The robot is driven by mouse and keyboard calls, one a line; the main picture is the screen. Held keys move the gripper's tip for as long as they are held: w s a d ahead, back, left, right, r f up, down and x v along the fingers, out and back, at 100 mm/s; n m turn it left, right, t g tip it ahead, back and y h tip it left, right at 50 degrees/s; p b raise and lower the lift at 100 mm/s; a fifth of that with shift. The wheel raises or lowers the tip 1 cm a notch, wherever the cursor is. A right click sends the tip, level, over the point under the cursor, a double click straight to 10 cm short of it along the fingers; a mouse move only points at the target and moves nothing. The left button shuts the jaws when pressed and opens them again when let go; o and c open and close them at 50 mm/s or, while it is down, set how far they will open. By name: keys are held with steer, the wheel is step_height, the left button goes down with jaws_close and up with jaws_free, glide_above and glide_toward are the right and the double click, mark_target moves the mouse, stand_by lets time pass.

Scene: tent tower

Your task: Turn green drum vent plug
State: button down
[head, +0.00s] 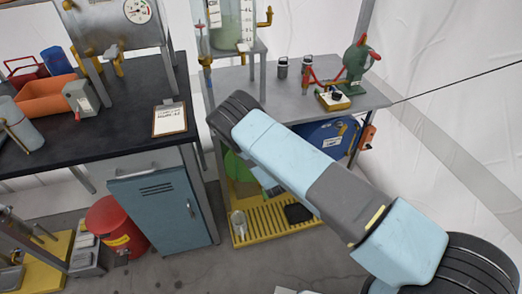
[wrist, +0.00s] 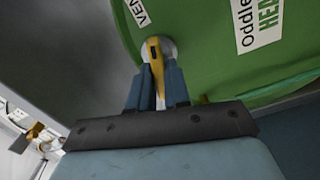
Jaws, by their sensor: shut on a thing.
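The green drum (wrist: 210,60) fills the upper part of the wrist view, with white labels on its face; one begins "VEN" and another is partly cut off. The vent plug (wrist: 153,48) is a yellow handle on a pale round fitting near the drum's edge. My gripper (wrist: 158,76) is shut on the yellow handle, a blue-grey finger on each side. In the head view only a part of the green drum (head: 238,168) shows under the grey bench, left of my arm; the arm hides the plug and the gripper there.
A blue drum (head: 322,138) lies under the grey bench (head: 375,98), beyond my arm. A yellow slatted platform (head: 265,231) is below. A blue cabinet (head: 160,210) and a red bin (head: 112,224) stand to the left. Open grey floor lies in front.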

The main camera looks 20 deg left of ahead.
steer(key=shift+s+a+f+n, duration=0.1)
steer(key=shift+s+f+n, duration=0.1)
steer(key=shift+n, duration=0.2)
steer(key=c, duration=1.4)
jaws_free()
steer(key=shift+o, duration=1.2)
steer(key=shift+w+r, duration=0.1)
steer(key=v, duration=1.4)
